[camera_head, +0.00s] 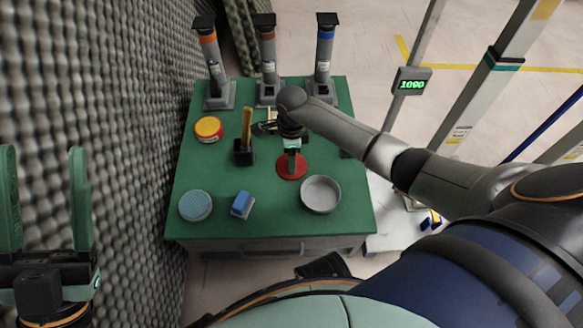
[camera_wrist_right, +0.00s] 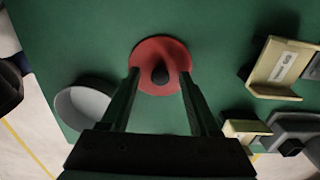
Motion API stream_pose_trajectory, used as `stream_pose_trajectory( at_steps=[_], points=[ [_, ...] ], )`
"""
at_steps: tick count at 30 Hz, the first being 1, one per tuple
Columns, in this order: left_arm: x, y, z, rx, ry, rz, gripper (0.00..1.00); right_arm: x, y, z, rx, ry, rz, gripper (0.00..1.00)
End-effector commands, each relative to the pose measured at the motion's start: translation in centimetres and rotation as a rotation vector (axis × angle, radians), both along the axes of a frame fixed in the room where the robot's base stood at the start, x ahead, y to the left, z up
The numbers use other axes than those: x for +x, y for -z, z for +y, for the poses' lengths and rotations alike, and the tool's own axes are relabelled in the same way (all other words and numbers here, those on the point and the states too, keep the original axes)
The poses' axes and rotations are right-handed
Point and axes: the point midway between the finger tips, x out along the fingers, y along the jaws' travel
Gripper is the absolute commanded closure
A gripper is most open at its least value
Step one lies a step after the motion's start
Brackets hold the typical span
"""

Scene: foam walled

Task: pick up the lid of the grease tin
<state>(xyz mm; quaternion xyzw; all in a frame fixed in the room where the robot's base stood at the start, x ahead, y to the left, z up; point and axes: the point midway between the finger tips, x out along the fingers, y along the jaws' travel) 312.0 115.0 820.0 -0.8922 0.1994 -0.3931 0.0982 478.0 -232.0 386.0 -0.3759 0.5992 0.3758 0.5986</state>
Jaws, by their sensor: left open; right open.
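The lid is a red disc with a dark knob in its middle; it lies flat on the green table, in the head view (camera_head: 292,167) and the right wrist view (camera_wrist_right: 150,84). An open grey round tin (camera_head: 320,194) stands to its front right; it also shows in the right wrist view (camera_wrist_right: 82,106). My right gripper (camera_head: 291,160) is open and points down over the lid. In the wrist view its fingers (camera_wrist_right: 157,76) appear on either side of the knob, with nothing between them gripped. My left gripper (camera_head: 43,152) is open and empty, left of the table.
A black block with a wooden handle (camera_head: 247,128) stands left of my right gripper. A yellow-orange round tin (camera_head: 208,128), a blue-topped round tin (camera_head: 196,205) and a blue block (camera_head: 242,204) lie further left. Three banded cylinders (camera_head: 324,55) line the back. A foam wall (camera_head: 130,120) borders the left.

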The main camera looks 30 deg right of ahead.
Motion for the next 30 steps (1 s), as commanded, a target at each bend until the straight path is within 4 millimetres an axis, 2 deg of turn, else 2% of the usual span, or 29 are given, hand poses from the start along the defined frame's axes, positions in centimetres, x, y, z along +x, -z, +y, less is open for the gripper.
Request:
stream_pose_trajectory(
  at_steps=[6, 22, 30],
  points=[
    [0.0, -0.06, -0.04, -0.006, 0.0, 0.003, 0.39, 0.03, -0.06, 0.0, 0.0, 0.0, -0.001, 0.4],
    [-0.04, -0.12, -0.01, -0.011, 0.001, 0.002, 0.39, 0.03, -0.08, 0.0, 0.0, 0.0, -0.001, 1.0],
    [-0.04, -0.1, 0.01, -0.01, 0.001, 0.001, 0.39, 0.04, -0.09, -0.01, 0.0, 0.0, -0.001, 1.0]
  ],
)
